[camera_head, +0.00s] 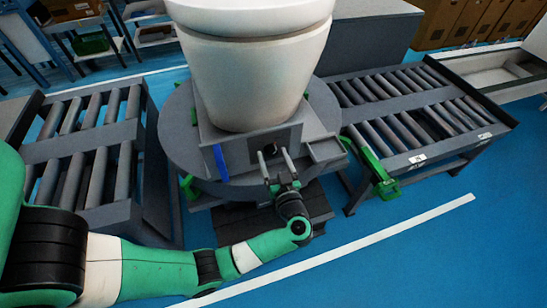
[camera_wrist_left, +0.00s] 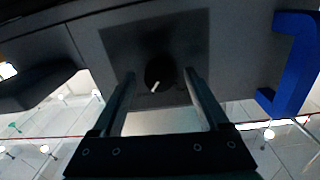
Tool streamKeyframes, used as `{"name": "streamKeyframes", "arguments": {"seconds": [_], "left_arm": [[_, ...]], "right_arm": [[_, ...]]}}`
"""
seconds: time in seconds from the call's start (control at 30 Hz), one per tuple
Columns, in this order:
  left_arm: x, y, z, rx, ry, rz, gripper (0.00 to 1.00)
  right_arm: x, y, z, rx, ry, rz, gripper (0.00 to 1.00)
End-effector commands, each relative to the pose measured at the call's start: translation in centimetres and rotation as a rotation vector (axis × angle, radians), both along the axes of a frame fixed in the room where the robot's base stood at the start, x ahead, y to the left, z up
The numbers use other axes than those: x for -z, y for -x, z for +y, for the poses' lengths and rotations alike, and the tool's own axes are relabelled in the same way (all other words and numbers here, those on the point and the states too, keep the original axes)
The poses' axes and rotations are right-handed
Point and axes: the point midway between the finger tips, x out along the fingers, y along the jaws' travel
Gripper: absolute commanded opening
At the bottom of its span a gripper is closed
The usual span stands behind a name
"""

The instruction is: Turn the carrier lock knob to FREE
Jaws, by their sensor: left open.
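The carrier lock knob (camera_head: 269,150) is a small dark round knob on the front of the grey carrier under the white toilet. In the left wrist view the knob (camera_wrist_left: 160,73) sits on a dark square plate (camera_wrist_left: 193,38), with a short white pointer mark slanting on it. My left gripper (camera_head: 275,157) is open, with one finger on each side of the knob. In the left wrist view the left gripper's fingers (camera_wrist_left: 159,78) flank the knob with a gap on both sides. No label text is readable. My right gripper is not in view.
A blue handle (camera_head: 220,162) sticks out left of the knob; it shows at the right in the wrist view (camera_wrist_left: 292,62). The white toilet (camera_head: 250,75) stands on the round turntable (camera_head: 178,140). Roller conveyors lie left (camera_head: 80,150) and right (camera_head: 410,110). A green lever (camera_head: 375,172) is at right.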

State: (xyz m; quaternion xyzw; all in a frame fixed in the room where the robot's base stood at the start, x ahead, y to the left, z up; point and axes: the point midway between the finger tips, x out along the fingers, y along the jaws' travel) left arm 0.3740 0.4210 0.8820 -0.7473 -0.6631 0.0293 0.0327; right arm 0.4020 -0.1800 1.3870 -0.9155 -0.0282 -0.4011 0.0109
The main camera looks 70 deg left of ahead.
Motion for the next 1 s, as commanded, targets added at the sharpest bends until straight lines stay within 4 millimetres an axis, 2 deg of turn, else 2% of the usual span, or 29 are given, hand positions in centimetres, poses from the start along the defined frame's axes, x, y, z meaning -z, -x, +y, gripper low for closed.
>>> {"name": "streamKeyframes", "arguments": {"seconds": [0.03,0.07,0.43,0.77,1.0], "left_arm": [[0.0,0.0,0.0,0.000,0.000,0.000,0.72],[0.0,0.0,0.0,0.000,0.000,0.000,0.67],[0.0,0.0,0.0,0.000,0.000,-0.001,0.00],[-0.1,0.0,0.0,0.000,0.001,-0.026,0.00],[-0.2,0.0,0.0,0.001,0.009,-0.136,0.00]], "right_arm": [[0.0,0.0,0.0,0.000,0.000,0.000,0.50],[0.0,0.0,0.0,0.000,0.000,0.000,0.50],[0.0,0.0,0.0,0.000,0.000,0.000,0.50],[-0.3,0.0,0.0,0.000,0.000,0.000,0.50],[-1.1,0.0,0.0,0.000,0.000,0.000,0.50]]}}
